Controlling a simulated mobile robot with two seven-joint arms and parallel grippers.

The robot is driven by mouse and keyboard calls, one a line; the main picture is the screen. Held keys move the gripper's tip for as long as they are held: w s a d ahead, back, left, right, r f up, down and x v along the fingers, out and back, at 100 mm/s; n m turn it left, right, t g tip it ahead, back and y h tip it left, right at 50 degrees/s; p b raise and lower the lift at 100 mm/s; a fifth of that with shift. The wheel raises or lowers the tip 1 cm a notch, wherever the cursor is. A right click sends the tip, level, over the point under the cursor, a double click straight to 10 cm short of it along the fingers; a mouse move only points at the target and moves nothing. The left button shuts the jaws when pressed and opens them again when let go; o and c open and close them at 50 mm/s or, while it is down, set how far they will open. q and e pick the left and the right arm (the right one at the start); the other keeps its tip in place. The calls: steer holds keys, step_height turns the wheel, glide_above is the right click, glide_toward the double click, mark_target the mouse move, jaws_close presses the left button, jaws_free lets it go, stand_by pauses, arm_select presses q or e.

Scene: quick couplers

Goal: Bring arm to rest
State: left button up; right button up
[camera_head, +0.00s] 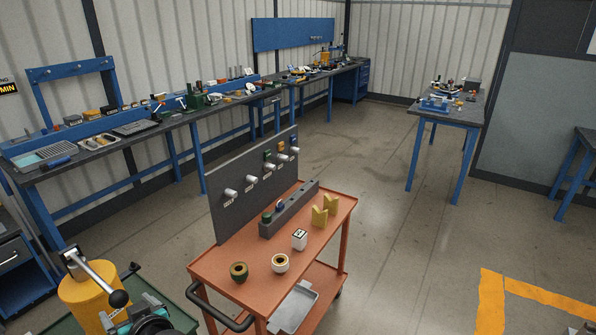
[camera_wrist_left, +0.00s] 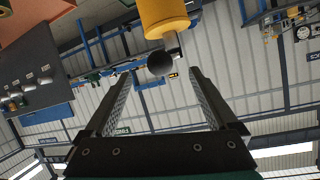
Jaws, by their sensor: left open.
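My left gripper (camera_head: 128,310) is at the lower left of the head view, beside a yellow cylinder (camera_head: 84,297) with a metal lever ending in a black ball knob (camera_head: 119,299). In the left wrist view the two fingers of my left gripper (camera_wrist_left: 157,74) are spread wide, with nothing between them. The black knob (camera_wrist_left: 160,64) and yellow cylinder (camera_wrist_left: 165,18) show beyond the fingertips; I cannot tell how far off. My right gripper is not in view.
Workbenches (camera_head: 130,138) line the back. A blue-legged table (camera_head: 444,115) stands at right. Floor between is clear.

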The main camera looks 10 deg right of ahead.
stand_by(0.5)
arm_select(q)
steer(key=s+d+f+m+g+h+b, duration=0.1)
steer(key=s+d+f+m+h+b, duration=0.25)
steer(key=f, duration=0.85)
steer(key=s+d+f+m+g+h+b, duration=0.15)
steer(key=s+f+b, duration=0.35)
steer(key=f, duration=0.7)
steer(key=s+d+f+m+g+h+b, duration=0.1)
steer(key=s+d+f+m+g+b, duration=0.15)
steer(key=s+f, duration=0.7)
steer(key=s+d+f+m+g+h+b, duration=0.1)
steer(key=s+f+g+h+b, duration=0.2)
steer(key=s+f+b, duration=0.6)
steer(key=s+f+g, duration=0.1)
steer(key=s+f, duration=1.5)
steer(key=f, duration=0.1)
steer(key=shift+s+d, duration=0.2)
steer(key=shift+s, duration=0.35)
steer(key=shift+c, duration=0.3)
